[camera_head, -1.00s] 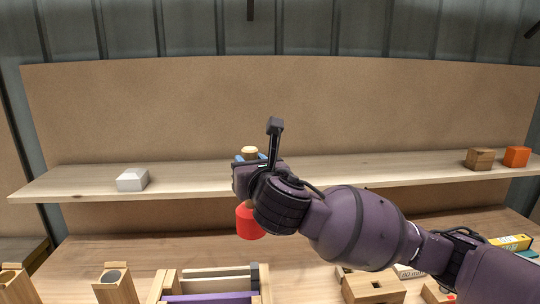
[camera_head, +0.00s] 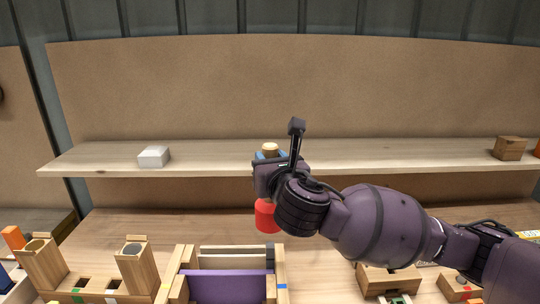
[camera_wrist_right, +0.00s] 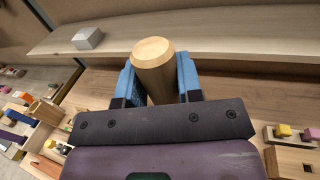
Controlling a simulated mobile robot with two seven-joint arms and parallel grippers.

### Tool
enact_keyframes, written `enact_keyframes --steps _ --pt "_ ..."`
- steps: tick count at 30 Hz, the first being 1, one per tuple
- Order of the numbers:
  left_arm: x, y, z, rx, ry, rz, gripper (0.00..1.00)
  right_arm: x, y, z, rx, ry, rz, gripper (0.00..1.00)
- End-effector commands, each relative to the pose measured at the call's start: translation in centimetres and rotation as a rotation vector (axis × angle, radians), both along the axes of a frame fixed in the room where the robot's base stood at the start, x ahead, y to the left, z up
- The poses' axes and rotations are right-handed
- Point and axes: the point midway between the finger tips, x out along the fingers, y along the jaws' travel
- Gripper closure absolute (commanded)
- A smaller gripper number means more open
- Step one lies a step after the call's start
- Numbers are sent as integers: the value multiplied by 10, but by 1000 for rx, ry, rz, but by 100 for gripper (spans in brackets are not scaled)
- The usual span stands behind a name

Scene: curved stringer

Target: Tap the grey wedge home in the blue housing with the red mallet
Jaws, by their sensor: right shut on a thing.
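The red mallet (camera_head: 267,216) is in my right gripper (camera_head: 270,162), its red head hanging below the fingers. In the right wrist view the blue fingers of the right gripper (camera_wrist_right: 160,80) are shut on the wooden mallet handle (camera_wrist_right: 153,55), whose round end sticks up. The mallet is in the air in front of the shelf. My left gripper is not in view. I cannot make out the grey wedge or the blue housing for certain in either view.
A pale block (camera_head: 154,156) and a brown wooden block (camera_head: 509,148) stand on the shelf (camera_head: 210,158). Below are a wooden frame with a purple panel (camera_head: 230,287), wooden posts (camera_head: 136,266) at left and a wooden block with a hole (camera_head: 388,280) at right.

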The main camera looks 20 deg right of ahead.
Motion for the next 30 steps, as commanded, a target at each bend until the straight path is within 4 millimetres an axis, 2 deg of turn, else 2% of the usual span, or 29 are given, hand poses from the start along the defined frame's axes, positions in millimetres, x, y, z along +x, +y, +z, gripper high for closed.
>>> enact_keyframes --steps 5,13,17,25,26,30 --pt "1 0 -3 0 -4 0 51 0 0 -13 0 -3 1 100" --pt "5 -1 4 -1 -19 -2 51 0 0 -15 0 -3 1 100" --pt "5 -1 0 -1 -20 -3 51 0 0 -20 0 -2 0 100" --pt "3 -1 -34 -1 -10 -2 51 0 0 -83 -1 2 0 100" --pt "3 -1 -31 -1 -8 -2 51 0 0 -75 0 -2 0 100" --pt "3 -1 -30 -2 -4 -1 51 0 0 -72 0 -1 0 100"
